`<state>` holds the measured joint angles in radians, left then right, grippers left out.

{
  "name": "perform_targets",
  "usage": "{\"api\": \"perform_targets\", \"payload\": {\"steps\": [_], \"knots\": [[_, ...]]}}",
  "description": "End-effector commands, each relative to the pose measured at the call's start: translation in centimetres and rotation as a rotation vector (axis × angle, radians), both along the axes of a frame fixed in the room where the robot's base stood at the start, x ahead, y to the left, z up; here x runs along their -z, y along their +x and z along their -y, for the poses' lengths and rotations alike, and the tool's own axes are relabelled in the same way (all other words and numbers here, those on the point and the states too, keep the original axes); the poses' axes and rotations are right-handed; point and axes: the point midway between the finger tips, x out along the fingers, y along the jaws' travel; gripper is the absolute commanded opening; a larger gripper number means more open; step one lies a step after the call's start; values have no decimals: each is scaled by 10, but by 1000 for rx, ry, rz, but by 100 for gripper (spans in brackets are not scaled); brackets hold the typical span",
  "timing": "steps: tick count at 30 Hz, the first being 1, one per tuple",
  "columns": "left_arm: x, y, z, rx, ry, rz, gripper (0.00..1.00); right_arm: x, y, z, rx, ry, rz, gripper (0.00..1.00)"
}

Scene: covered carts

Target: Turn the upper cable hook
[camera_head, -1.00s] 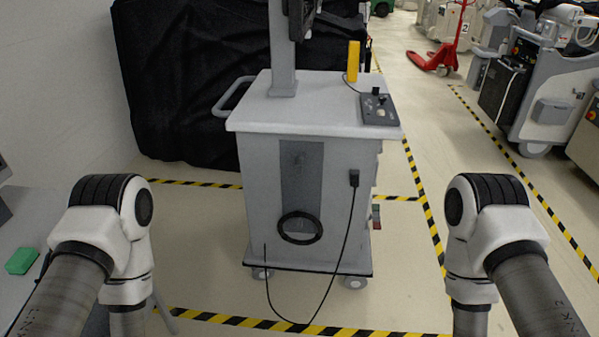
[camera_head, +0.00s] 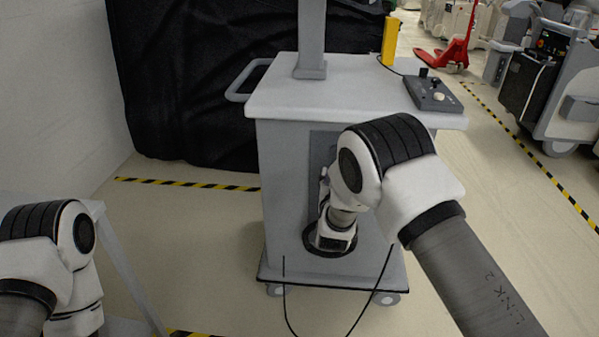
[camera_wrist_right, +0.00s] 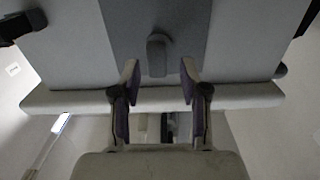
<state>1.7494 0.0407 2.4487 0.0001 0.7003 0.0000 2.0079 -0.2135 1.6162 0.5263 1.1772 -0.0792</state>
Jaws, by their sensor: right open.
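The upper cable hook (camera_wrist_right: 157,55) is a small grey rounded peg on the darker grey strip (camera_wrist_right: 184,30) of the cart front. It shows in the right wrist view, standing upright in the picture. My right gripper (camera_wrist_right: 159,70) is open, with one finger on each side of the hook's line and a gap to it on both sides; whether the tips reach its depth I cannot tell. In the head view the right gripper (camera_head: 323,180) is at the cart front, and my right arm hides the hook. My left gripper is out of view; only its arm shows.
The grey cart (camera_head: 285,190) has a pale top (camera_head: 345,85) with a control box (camera_head: 433,93) and a yellow block (camera_head: 391,40). A black cable coil (camera_head: 312,243) hangs low behind my right wrist. Its loose cable (camera_head: 286,305) droops to the floor. Black cloth (camera_head: 180,90) stands behind.

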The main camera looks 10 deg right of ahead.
Motion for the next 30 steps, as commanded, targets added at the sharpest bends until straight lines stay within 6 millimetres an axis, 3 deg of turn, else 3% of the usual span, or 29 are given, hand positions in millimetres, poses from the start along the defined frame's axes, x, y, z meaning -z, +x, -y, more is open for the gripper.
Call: {"api": "perform_targets", "payload": {"steps": [1, 7, 17, 26, 30], "knots": [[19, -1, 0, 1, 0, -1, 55, 9, 1, -5, -8, -5, 10, 44], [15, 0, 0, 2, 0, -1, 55, -2, 16, -2, -10, -4, 21, 44], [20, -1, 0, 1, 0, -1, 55, 0, 71, 14, -12, -5, 17, 44], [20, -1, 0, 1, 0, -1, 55, -1, 77, 16, -13, -6, 14, 44], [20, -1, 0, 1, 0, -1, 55, -1, 76, 16, -13, -6, 14, 0]]}}
